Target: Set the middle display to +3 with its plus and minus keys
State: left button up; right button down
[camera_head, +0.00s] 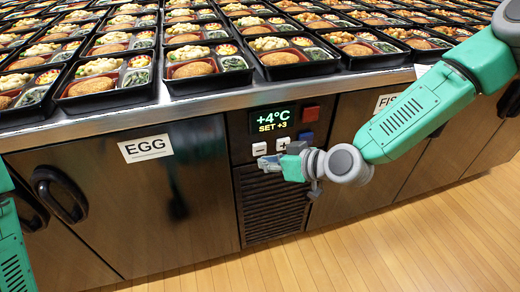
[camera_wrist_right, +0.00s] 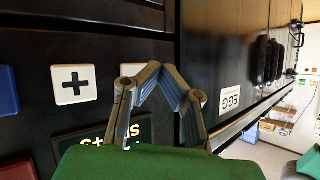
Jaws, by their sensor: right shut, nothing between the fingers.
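The middle display (camera_head: 272,119) is lit on the black panel and reads "+4°C" with "SET +3" below it. Under it are the white minus key (camera_head: 259,149) and the white plus key (camera_head: 283,143). My left gripper is out of view.
A red button (camera_head: 311,114) and a blue button (camera_head: 306,136) sit right of the display and keys. A vent grille (camera_head: 272,205) is below. Cabinet doors with handles flank the panel. Bento trays (camera_head: 103,100) fill the counter above. The wooden floor (camera_head: 370,245) is clear.

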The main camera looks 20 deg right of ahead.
jog(key=s+p, duration=0.1)
jog(key=s, duration=0.3)
jog(key=shift+s, duration=0.1)
dwell(1.6)
jog(key=s+f+m+g+h+p, duration=0.1)
jog(key=s+f+g+h+p, duration=0.15)
jog(key=s+f, duration=0.4)
jog(key=s+d+m+g+h+p, duration=0.1)
jog(key=s+d+g+h+p, duration=0.1)
jog(key=s+d, duration=0.5)
jog(key=s+d+f+m+g+h+p, duration=0.1)
jog(key=s+d, duration=0.5)
jog(key=s, duration=0.6)
jog(key=m+g+h+p, duration=0.1)
jog(key=g+h+p, duration=0.1)
jog(key=g, duration=0.1)
jog(key=shift+s+d+f+m+p, duration=0.2)
jog(key=shift+d+f+m+p, duration=0.1)
jog(key=shift+d+p, duration=0.05)
jog(key=shift+h, duration=0.25)
